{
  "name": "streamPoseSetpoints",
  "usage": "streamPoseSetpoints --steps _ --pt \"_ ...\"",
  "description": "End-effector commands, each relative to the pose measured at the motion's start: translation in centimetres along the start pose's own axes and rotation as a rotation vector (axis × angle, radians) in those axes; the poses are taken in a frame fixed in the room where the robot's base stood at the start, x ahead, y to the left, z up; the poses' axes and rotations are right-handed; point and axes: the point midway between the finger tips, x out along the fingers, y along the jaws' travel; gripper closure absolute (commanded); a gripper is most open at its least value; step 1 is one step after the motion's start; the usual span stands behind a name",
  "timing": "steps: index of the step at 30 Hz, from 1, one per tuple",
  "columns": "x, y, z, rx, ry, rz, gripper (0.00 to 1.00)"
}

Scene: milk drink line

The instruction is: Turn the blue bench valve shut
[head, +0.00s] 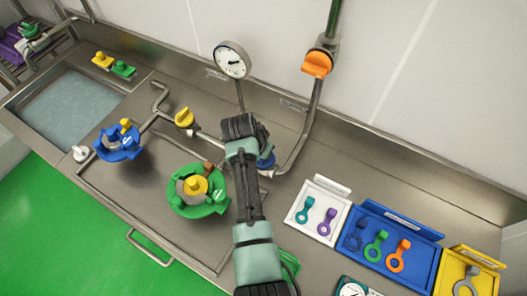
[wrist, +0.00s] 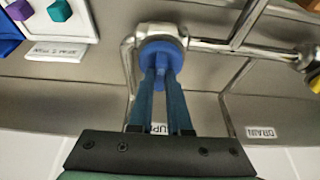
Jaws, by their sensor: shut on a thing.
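The blue bench valve (wrist: 161,48) is at the top middle of the wrist view, a round blue body on the steel pipe with a narrow blue handle pointing toward me. My gripper (wrist: 161,80) is shut on this handle, one finger on each side. In the head view a part of the blue valve (head: 267,161) shows beside my wrist, which hides the handle and the fingers. How far the valve is turned is hard to tell.
A yellow valve (head: 184,118) sits on the pipe to the left, and an orange valve (head: 317,65) on the riser. A gauge (head: 232,60) stands behind. A green ring fitting (head: 197,191) is left of my arm. A white tray (head: 326,237) and a blue tray (head: 425,257) lie right.

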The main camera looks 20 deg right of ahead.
Motion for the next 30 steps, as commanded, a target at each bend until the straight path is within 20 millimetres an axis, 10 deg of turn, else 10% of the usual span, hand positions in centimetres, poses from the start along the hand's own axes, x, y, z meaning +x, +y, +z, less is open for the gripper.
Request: streamPoseSetpoints --steps 13,14,18,30 --pt "-0.11 -0.05 -0.17 0.013 0.003 0.001 1.00" --pt "-0.12 -0.06 -0.17 0.012 0.003 0.001 0.78" --pt "-0.08 -0.04 -0.12 0.011 0.002 0.002 0.54" --pt "-0.47 -0.03 -0.03 0.009 0.001 0.003 0.54"
